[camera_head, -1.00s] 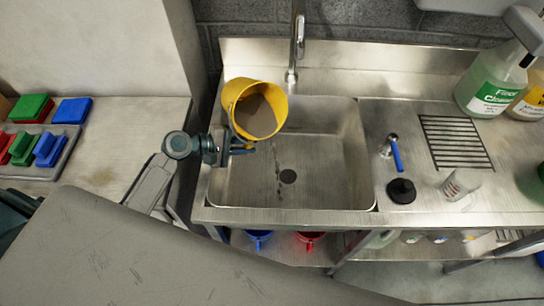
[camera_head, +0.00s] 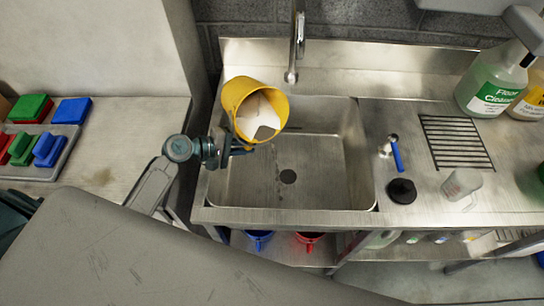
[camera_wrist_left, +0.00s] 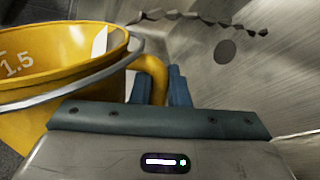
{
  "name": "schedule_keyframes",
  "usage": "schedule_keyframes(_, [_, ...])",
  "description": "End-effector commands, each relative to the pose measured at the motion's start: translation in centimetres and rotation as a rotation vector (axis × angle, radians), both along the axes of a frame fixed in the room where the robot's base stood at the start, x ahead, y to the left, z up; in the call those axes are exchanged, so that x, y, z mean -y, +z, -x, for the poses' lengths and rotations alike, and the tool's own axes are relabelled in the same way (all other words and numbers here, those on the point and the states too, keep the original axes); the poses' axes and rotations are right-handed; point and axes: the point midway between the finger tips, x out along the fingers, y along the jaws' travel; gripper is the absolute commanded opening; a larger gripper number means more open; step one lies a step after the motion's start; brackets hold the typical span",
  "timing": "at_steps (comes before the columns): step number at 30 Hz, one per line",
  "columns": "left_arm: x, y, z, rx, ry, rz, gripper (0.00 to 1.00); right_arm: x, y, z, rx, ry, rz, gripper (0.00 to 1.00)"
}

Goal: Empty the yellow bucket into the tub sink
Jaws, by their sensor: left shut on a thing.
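The yellow bucket (camera_head: 240,92) is held over the left part of the tub sink (camera_head: 320,178), tilted so its mouth faces the camera and the sink. Inside it I see a whitish area and a smaller grey-brown patch near the lower lip. The sink basin shows a dark drain and small dark specks. My right gripper is not in view.
The faucet (camera_head: 291,60) stands behind the basin, right of the bucket. On the right counter are a blue-handled tool (camera_head: 396,153), a black plug (camera_head: 401,191), a clear jug (camera_head: 461,184) and a green cleaner bottle (camera_head: 492,85). Coloured pads (camera_head: 48,150) lie at left.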

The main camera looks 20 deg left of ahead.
Motion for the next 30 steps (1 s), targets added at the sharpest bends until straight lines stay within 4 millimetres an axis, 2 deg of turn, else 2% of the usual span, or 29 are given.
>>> schedule_keyframes(30, [0.45, 0.38, 0.35, 0.08, 0.003, -0.076, 0.0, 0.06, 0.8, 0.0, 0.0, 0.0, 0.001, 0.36])
